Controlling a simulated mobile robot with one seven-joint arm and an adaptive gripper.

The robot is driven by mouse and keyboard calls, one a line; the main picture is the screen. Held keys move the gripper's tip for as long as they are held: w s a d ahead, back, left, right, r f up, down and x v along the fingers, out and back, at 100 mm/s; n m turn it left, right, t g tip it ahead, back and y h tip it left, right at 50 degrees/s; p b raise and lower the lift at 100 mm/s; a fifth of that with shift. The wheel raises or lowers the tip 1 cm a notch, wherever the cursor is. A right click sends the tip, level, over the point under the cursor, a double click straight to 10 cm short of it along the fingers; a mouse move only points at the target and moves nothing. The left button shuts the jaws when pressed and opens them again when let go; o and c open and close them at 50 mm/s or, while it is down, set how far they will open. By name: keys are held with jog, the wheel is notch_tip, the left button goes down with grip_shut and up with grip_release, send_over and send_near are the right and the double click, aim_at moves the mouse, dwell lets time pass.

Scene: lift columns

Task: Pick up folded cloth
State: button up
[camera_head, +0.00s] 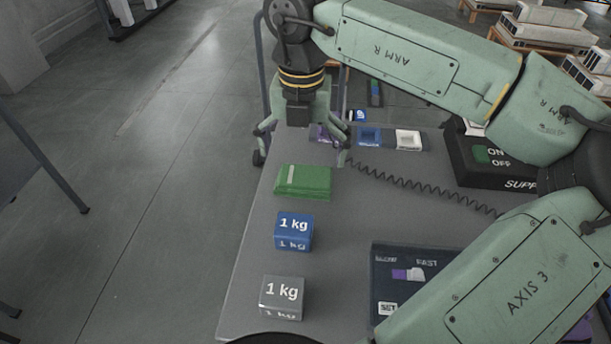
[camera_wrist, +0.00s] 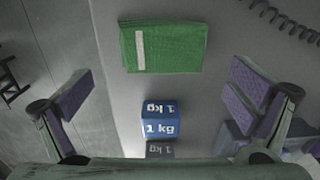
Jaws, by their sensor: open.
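The folded cloth (camera_head: 304,181) is green with a pale stripe and lies flat near the table's left edge in the head view. In the wrist view the cloth (camera_wrist: 168,46) lies beyond the fingertips, near the top middle. My gripper (camera_head: 302,143) hangs above the table, behind the cloth in the head view. In the wrist view my gripper (camera_wrist: 163,92) has its purple-padded fingers spread wide with nothing between them in contact. The cloth is in full view and apart from the fingers.
A blue 1 kg block (camera_head: 294,231) and a grey 1 kg block (camera_head: 282,297) stand in front of the cloth on the grey table (camera_head: 250,262). A black ON/OFF box (camera_head: 484,160) and coiled cable (camera_head: 420,187) are at right. A dark panel (camera_head: 385,262) lies at the front right.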

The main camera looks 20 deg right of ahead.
aim_at(304, 175)
jog(key=shift+w+d+f+p, duration=0.1)
jog(key=shift+f+p, duration=0.4)
jog(key=shift+f, duration=1.1)
jog(key=shift+w+f+p, duration=0.1)
jog(key=shift+f+p, duration=0.4)
jog(key=shift+f, duration=1.05)
jog(key=shift+c, duration=0.2)
jog(key=c, duration=0.8)
jog(key=shift+r, duration=0.2)
jog(key=shift+r+b, duration=0.25)
jog(key=shift+b, duration=0.05)
jog(key=shift+s+d+r+b, duration=0.1)
jog(key=shift+d+r+b, duration=0.3)
jog(key=shift+r, duration=0.25)
jog(key=shift+d+r+b, duration=0.25)
jog(key=shift+r+b, duration=0.1)
jog(key=shift+r, duration=0.25)
jog(key=s+d+b, duration=0.1)
jog(key=d, duration=0.3)
jog(key=s+d+r+b, duration=0.1)
jog(key=d, duration=0.4)
jog(key=s+d+b, duration=0.1)
jog(key=d, duration=0.4)
jog(key=shift+s+d+r, duration=0.15)
jog(key=shift+s+r, duration=0.15)
jog(key=shift+r, duration=0.05)
